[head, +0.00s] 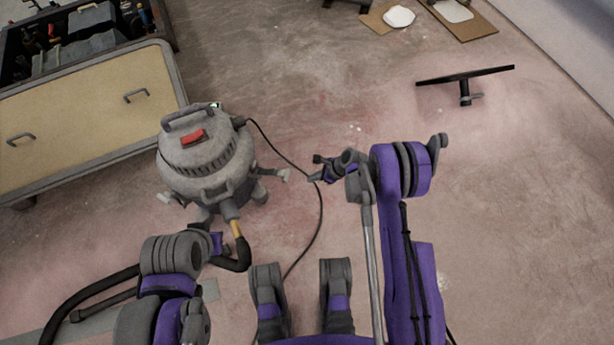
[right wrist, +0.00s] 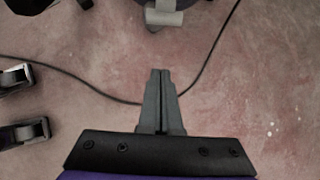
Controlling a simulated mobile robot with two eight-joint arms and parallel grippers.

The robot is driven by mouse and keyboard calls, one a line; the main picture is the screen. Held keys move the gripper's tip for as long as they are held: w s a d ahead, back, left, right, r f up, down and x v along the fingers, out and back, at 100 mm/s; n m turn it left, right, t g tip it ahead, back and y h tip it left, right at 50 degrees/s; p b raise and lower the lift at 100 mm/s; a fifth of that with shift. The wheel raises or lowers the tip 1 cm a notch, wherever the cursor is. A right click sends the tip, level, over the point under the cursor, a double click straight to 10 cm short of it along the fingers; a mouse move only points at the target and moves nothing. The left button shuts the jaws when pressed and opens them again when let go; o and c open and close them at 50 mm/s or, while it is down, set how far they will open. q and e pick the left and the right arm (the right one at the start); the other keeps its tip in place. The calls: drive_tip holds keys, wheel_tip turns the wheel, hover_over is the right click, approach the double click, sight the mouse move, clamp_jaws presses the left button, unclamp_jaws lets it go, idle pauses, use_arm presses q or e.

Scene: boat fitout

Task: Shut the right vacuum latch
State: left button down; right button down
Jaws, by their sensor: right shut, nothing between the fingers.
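The grey shop vacuum (head: 205,165) with a red switch stands on the floor left of centre in the head view. Its right latch (head: 275,174) sticks outward from the body on the right side. In the right wrist view the latch's pale tab (right wrist: 164,17) shows at the top edge, ahead of the fingers. My right gripper (head: 316,178) is shut and empty, a short gap to the right of the latch; its closed fingers also show in the right wrist view (right wrist: 160,74). The left latch (head: 168,198) also sticks out. My left arm is at lower left; its fingers are not visible.
A black cord (head: 320,215) runs across the floor from the vacuum, passing beneath my right gripper. A black hose (head: 238,262) leaves the vacuum's front. A wooden tool cabinet (head: 95,105) stands behind left. A black floor-standing piece (head: 465,78) is far right. Floor between is clear.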

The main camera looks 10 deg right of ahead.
drive_tip(key=w+a+f+b, duration=0.2)
drive_tip(key=a+f, duration=0.1)
drive_tip(key=a, duration=0.3)
drive_tip(key=shift+w+a+f+b, duration=0.2)
drive_tip(key=shift+a+f+b, duration=0.15)
drive_tip(key=shift+a+b, duration=0.05)
drive_tip(key=shift+s+r, duration=0.1)
drive_tip(key=shift+r, duration=0.05)
